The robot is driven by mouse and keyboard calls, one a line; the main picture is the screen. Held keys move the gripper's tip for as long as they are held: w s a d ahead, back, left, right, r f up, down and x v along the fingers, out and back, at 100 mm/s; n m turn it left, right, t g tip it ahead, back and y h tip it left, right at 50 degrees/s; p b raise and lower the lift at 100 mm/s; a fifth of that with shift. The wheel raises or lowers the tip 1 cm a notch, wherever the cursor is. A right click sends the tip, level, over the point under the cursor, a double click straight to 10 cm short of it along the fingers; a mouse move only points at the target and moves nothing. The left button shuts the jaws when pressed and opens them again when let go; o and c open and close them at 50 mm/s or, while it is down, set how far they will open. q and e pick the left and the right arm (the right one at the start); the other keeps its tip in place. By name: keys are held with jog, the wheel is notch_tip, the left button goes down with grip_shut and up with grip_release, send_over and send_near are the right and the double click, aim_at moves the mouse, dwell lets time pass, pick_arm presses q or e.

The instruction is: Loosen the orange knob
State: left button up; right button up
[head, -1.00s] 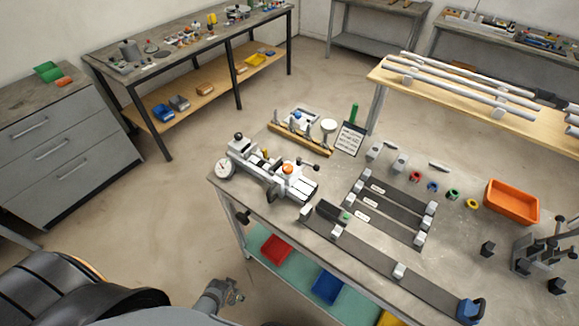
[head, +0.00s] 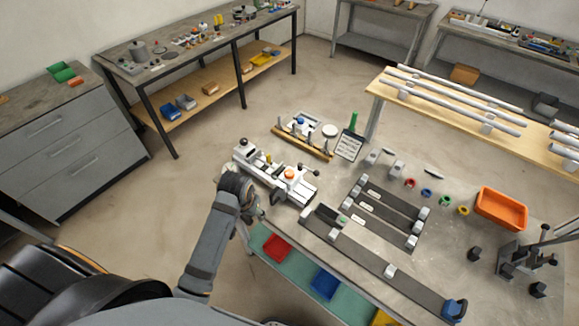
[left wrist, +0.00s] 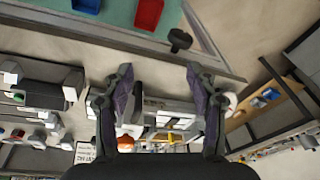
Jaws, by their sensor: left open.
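The orange knob (head: 290,174) sits on top of the white and grey clamp device (head: 275,182) at the left end of the workbench. My left gripper (head: 260,213) is at the bench's left edge, just left of and below the device in the head view, apart from the knob. In the left wrist view my left gripper (left wrist: 159,72) has its two fingers spread wide with nothing between them. The dial seen earlier at the device's left end is hidden behind my left arm. My right gripper is not in view.
Dark rails with grey blocks (head: 385,215) lie right of the device. A wooden rack (head: 300,143) and a note board (head: 348,146) stand behind it. An orange bin (head: 501,209) is at the right. Red (head: 276,249) and blue (head: 323,285) bins sit on the lower shelf.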

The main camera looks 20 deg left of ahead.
pick_arm(q)
jog(key=w+d+r+g, duration=0.1)
jog(key=w+d+r, duration=0.15)
jog(key=w, duration=0.25)
jog(key=w+d+r, duration=0.1)
jog(key=w+r, duration=0.2)
jog(key=w, duration=0.3)
notch_tip(320, 180, up, 6)
jog(key=g, duration=0.1)
send_over(289, 172)
jog(key=shift+h, duration=0.4)
notch_tip(289, 172, down, 9)
jog(key=p, duration=0.3)
jog(key=shift+r, duration=0.2)
jog(key=shift+f, duration=0.45)
jog(key=c, duration=1.2)
